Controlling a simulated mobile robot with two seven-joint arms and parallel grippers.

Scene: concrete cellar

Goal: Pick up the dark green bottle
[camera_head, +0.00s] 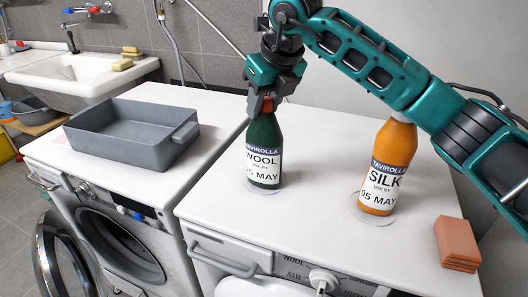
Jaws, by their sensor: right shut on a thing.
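The dark green bottle (264,137) stands upright on the white top of the right-hand machine, near its left edge. Its label reads "WOOL". My right gripper (261,104) comes down from above and is shut on the bottle's neck, which the fingers mostly hide. The bottle's base is at or very near a clear round disc on the top; I cannot tell whether they touch. My left gripper is out of view.
An orange bottle (393,154) labelled "SILK" stands to the right, under my right arm. Terracotta blocks (457,242) lie at the right edge. A grey tray (115,147) sits on the left washing machine (125,235). The top between the bottles is clear.

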